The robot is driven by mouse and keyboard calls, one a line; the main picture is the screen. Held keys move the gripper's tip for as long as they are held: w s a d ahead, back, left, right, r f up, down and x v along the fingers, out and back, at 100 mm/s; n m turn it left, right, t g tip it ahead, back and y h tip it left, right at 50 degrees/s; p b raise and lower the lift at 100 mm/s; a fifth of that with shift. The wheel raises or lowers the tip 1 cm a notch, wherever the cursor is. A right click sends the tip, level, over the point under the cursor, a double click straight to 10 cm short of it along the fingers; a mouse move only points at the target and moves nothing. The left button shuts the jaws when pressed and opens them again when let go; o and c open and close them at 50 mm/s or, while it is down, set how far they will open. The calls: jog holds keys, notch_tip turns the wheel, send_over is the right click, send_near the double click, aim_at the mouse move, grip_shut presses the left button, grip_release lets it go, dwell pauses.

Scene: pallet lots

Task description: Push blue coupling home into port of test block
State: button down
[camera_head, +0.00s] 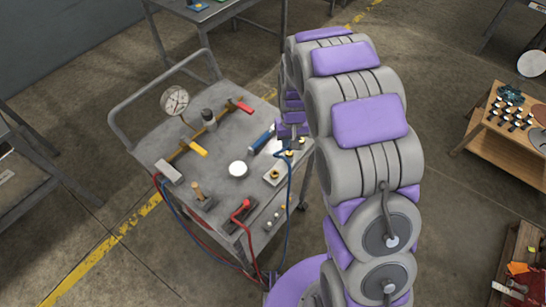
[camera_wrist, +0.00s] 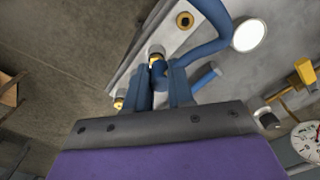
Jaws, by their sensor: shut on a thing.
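The test block (camera_head: 271,180) is a pale metal bar with brass ports along the right edge of the cart top. In the wrist view the block (camera_wrist: 172,40) runs diagonally, with one brass port (camera_wrist: 184,20) bare and another (camera_wrist: 119,103) near its lower end. My gripper (camera_wrist: 166,75) is shut on the blue coupling (camera_wrist: 158,69), which lies against the middle brass port (camera_wrist: 155,53). I cannot tell how deep it sits. In the head view my gripper (camera_head: 289,142) is over the block, and the arm partly hides it.
The grey cart (camera_head: 210,160) carries a pressure gauge (camera_head: 174,100), yellow (camera_head: 198,150) and red (camera_head: 243,107) valve handles, a blue handle (camera_head: 262,140) and a white disc (camera_head: 238,169). A blue hose (camera_head: 284,210) and a red hose (camera_head: 248,235) hang off the front. A wooden table (camera_head: 500,140) stands at right.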

jog(key=shift+n, duration=0.7)
jog(key=shift+s+a+f+b, duration=0.35)
jog(key=shift+a+f, duration=0.5)
jog(key=shift+f, duration=0.8)
jog(key=shift+s+a+f+b, duration=0.15)
jog(key=shift+s+a+f, duration=0.55)
jog(key=shift+f, duration=0.9)
jog(key=shift+s+a+f+b, duration=0.25)
jog(key=shift+a+f, duration=0.75)
jog(key=shift+f, duration=0.65)
jog(key=shift+d+f, duration=0.1)
jog(key=shift+f, duration=0.35)
jog(key=shift+d, duration=0.2)
jog(key=shift+a, duration=0.2)
jog(key=shift+d, duration=0.25)
jog(key=shift+s+a, duration=0.1)
jog(key=shift+a, duration=0.05)
